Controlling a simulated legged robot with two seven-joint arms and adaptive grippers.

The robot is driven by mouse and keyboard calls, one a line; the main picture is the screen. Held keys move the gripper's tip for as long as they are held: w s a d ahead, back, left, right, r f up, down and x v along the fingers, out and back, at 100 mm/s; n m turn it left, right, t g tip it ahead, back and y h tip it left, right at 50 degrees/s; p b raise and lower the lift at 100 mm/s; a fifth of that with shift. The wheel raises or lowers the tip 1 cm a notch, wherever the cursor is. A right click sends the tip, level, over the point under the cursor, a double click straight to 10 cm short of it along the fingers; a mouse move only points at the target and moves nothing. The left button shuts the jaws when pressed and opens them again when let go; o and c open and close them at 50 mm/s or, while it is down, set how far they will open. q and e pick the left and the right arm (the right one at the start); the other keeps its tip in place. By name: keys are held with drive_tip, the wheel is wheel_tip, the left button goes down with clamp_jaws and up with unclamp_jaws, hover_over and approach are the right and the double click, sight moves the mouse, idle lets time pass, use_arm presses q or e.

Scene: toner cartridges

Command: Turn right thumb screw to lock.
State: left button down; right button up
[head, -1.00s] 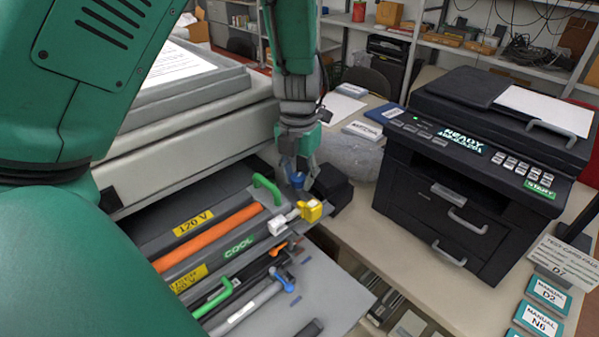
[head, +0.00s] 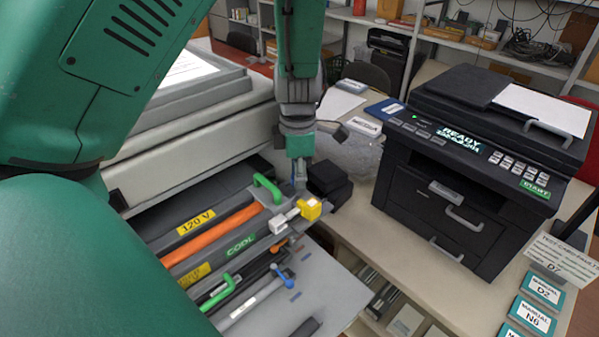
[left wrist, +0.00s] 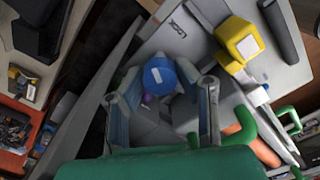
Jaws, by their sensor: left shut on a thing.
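The right thumb screw (left wrist: 160,75) has a round blue head and shows in the left wrist view, between the two fingers of my left gripper (left wrist: 161,88). A dark mark reading LOCK (left wrist: 178,29) is on the grey panel beyond it. In the head view my left gripper (head: 299,181) points down at the right end of the open printer's front panel and hides the screw. The gripper is shut on the screw's head. My right gripper is not in view.
A yellow block (head: 311,209) on a white lever sits close beside the gripper. Green handles (head: 266,187) and an orange tube (head: 212,235) lie left of it. A black box (head: 329,185) stands just right. A black printer (head: 480,160) stands farther right.

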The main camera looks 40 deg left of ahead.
use_arm(q)
drive_tip(key=shift+w+m, duration=0.1)
drive_tip(key=shift+m, duration=1.4)
drive_tip(key=shift+r, duration=0.1)
drive_tip(key=c, duration=1.2)
unclamp_jaws()
wheel_tip(320, 180, up, 12)
